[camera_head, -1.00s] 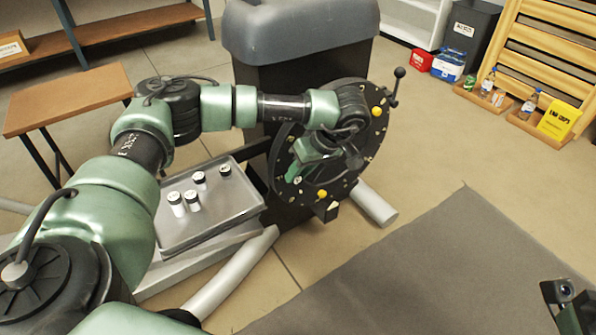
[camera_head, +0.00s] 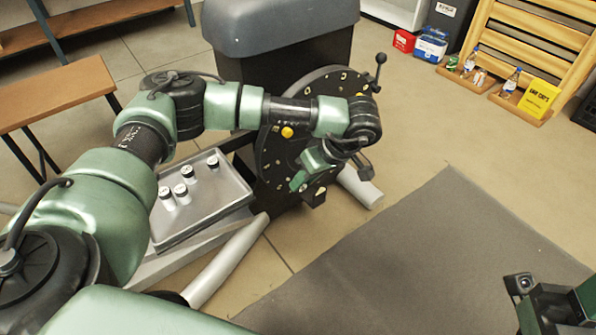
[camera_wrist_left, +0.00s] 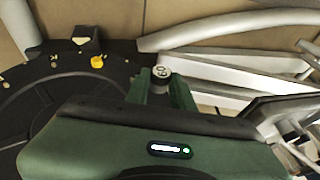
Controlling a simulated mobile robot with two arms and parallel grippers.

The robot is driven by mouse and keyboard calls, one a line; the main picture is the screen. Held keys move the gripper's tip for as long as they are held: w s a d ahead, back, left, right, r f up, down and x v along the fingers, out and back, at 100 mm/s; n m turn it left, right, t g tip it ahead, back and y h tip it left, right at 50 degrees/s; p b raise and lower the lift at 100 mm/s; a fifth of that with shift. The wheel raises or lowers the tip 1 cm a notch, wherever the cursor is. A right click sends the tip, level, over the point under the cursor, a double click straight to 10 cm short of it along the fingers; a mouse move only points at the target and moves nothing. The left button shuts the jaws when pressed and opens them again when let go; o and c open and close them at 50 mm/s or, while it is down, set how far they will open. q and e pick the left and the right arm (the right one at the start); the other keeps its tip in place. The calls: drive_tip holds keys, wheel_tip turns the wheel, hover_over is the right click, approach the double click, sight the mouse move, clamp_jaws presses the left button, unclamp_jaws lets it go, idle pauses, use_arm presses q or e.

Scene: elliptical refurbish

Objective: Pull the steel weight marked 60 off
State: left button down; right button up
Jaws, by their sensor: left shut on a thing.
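A black disc (camera_head: 268,160) with a crank handle and yellow knobs stands upright in front of the grey bin. My left gripper (camera_head: 299,181) is at the disc's lower right, on its near side. In the left wrist view my left gripper (camera_wrist_left: 161,80) is shut on the steel weight marked 60 (camera_wrist_left: 161,72), whose pale end with dark digits shows between the fingers. The weight appears by the disc's rim; I cannot tell whether it still touches the disc. In the head view the gripper hides it. My right gripper (camera_head: 540,300) is partly in view at the lower right.
A grey metal tray (camera_head: 225,200) left of the disc holds several black-and-white weights. Silver tubes (camera_head: 225,262) lie below it. A grey bin (camera_head: 280,30) stands behind the disc. A wooden table (camera_head: 55,92) is at left. The dark mat (camera_head: 400,260) at right is clear.

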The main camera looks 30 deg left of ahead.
use_arm(q)
drive_tip(key=s+d+p, duration=0.1)
drive_tip(key=s+d, duration=0.2)
drive_tip(key=d, duration=0.5)
drive_tip(key=shift+s+d, duration=0.3)
idle(0.4)
